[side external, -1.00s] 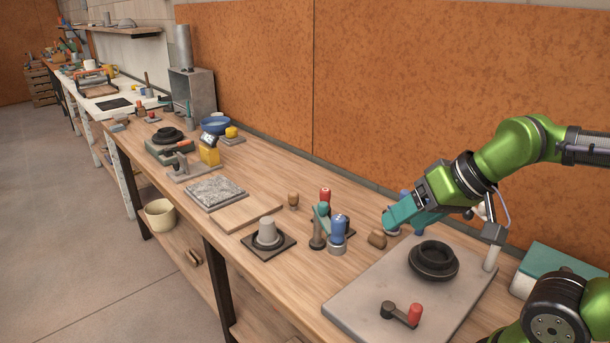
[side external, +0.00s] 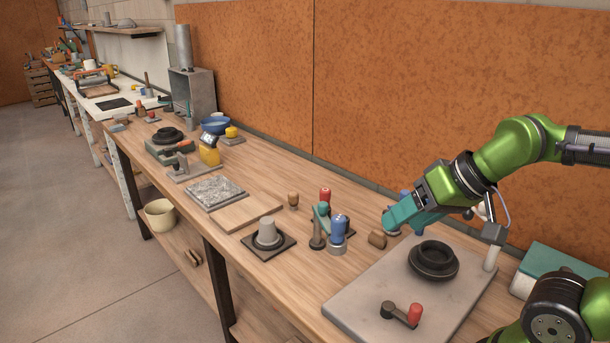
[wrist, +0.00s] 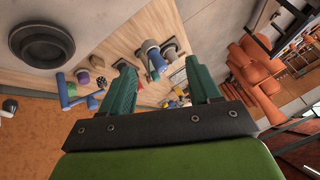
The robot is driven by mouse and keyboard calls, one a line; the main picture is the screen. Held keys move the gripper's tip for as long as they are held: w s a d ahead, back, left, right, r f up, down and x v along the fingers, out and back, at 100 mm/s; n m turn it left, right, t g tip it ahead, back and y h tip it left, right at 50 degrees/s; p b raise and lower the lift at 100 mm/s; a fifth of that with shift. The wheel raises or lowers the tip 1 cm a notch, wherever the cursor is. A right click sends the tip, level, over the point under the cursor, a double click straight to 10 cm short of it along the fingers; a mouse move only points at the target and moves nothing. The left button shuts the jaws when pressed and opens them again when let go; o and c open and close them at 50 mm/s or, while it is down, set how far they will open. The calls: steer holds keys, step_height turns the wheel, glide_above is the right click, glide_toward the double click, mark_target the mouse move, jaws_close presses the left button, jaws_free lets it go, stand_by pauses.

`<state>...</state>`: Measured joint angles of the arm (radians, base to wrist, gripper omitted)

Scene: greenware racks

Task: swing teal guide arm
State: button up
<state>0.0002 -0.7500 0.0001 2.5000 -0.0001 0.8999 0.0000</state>
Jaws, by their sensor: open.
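A teal guide arm (side external: 322,210) sits on top of a short brown-grey post, close beside a blue-capped cylinder (side external: 340,226) and in front of a red-topped peg (side external: 325,195). My gripper (side external: 389,222) has teal fingers and is to the right of the guide arm, apart from it and above the bench. In the wrist view, the fingers (wrist: 160,66) are spread with nothing held between them. A cluster with blue and red parts shows beyond them there, but I cannot tell the guide arm apart in it.
A wooden knob (side external: 377,240) lies just below my fingers. A grey slab (side external: 365,285) carries a dark round wheel (side external: 433,259) and a red-handled crank (side external: 402,314). A grey cone on a dark tile (side external: 267,234) stands left of the cluster. A flat wooden board (side external: 233,212) lies beyond it.

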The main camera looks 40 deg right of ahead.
steer(key=shift+d+f, duration=0.1)
steer(key=shift+f, duration=0.15)
steer(key=shift+c, duration=0.7)
step_height(320, 180, up, 5)
steer(key=n+g+h, duration=0.2)
steer(key=n+g, duration=0.5)
steer(key=n, duration=2.3)
glide_above(323, 204)
step_height(323, 204, down, 16)
steer(key=shift+r, duration=0.1)
jaws_close()
